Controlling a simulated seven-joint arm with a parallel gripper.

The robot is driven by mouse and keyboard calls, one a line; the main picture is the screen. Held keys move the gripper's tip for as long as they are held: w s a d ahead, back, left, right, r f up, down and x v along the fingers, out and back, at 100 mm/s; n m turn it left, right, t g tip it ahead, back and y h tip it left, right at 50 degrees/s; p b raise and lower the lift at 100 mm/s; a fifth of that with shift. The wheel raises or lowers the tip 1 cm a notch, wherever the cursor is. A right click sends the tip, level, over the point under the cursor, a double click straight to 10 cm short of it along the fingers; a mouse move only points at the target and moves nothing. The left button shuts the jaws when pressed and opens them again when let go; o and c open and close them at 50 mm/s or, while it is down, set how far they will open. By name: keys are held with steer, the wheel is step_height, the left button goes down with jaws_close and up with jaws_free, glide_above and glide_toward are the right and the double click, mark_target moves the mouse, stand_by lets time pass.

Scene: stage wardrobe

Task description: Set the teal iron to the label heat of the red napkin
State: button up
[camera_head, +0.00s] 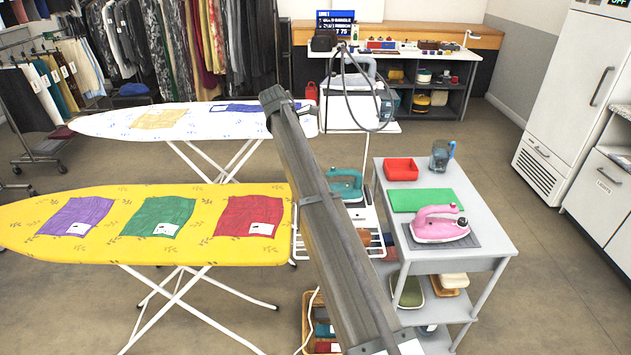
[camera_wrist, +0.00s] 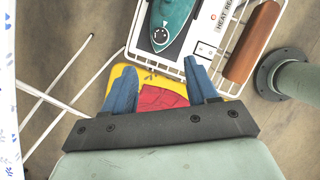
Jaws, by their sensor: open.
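The teal iron (camera_head: 345,184) rests on a white wire-framed stand, partly hidden behind my arm in the head view. In the wrist view the teal iron (camera_wrist: 174,18) is at the top, with a round dial (camera_wrist: 161,38) at its near end. The dial's setting is too small to read. The red napkin (camera_head: 243,214) lies on the yellow ironing board with a white label (camera_head: 263,229), also unreadable. Part of the red napkin (camera_wrist: 158,98) shows between my fingers in the wrist view. My gripper (camera_wrist: 160,72) is open and empty, with its fingertips just short of the stand and iron.
Purple (camera_head: 77,215) and green (camera_head: 159,216) napkins share the yellow board (camera_head: 30,235).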

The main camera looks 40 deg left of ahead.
steer(key=x, duration=1.3)
steer(key=shift+f, duration=0.1)
steer(key=shift+c, duration=0.4)
steer(key=c, duration=1)
steer(key=m, duration=0.1)
steer(key=m+h, duration=0.1)
steer(key=m, duration=0.1)
steer(key=m+g, duration=0.1)
steer(key=shift+w+a+m+h, duration=0.1)
steer(key=shift+a+m+h, duration=0.15)
steer(key=shift+m+h, duration=0.05)
steer(key=m+g+h, duration=0.1)
steer(key=m, duration=0.3)
steer(key=shift+w+m, duration=0.1)
steer(key=shift+m, duration=0.2)
